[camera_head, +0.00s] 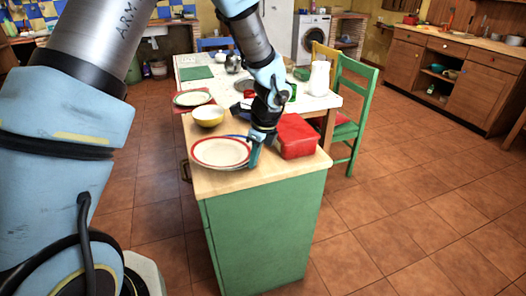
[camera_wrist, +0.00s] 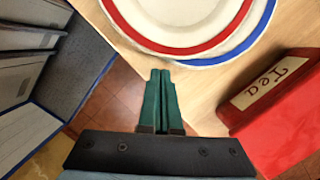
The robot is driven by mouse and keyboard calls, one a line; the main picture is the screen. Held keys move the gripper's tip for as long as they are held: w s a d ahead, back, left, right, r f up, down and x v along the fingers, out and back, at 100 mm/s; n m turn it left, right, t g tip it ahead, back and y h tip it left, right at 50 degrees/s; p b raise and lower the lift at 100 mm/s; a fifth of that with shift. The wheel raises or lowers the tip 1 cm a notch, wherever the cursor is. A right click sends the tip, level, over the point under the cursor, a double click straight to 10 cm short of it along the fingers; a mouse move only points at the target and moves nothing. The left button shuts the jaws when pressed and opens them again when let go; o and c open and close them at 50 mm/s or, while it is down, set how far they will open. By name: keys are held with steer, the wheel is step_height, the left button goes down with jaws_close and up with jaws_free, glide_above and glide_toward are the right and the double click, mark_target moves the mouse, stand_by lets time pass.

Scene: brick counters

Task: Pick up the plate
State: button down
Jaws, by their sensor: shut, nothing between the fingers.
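A white plate with a red rim (camera_head: 221,152) lies on the wooden counter top, on top of a plate with a blue rim that shows at its edge. In the wrist view the red-rimmed plate (camera_wrist: 180,12) and the blue-rimmed plate (camera_wrist: 262,24) are at the top, cut off by the frame. My gripper (camera_head: 254,160) is at the right edge of the plates, pointing down. In the wrist view the green fingers of my gripper (camera_wrist: 160,73) are together and empty, with their tips just short of the plates' rim.
A red tin marked "Tea" (camera_head: 298,137) stands close right of my gripper; it also shows in the wrist view (camera_wrist: 285,115). A yellow bowl (camera_head: 208,116) is behind the plates. A white table (camera_head: 316,101) with dishes and chairs stands beyond. Bare counter lies in front.

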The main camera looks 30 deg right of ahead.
mark_target(239, 162)
steer(key=shift+w+a, duration=0.45)
steer(key=shift+w, duration=0.2)
steer(key=shift+w+a+p, duration=0.55)
steer(key=shift+w+a, duration=0.1)
steer(key=shift+w, duration=0.3)
steer(key=shift+w+a, duration=0.2)
steer(key=shift+w, duration=0.1)
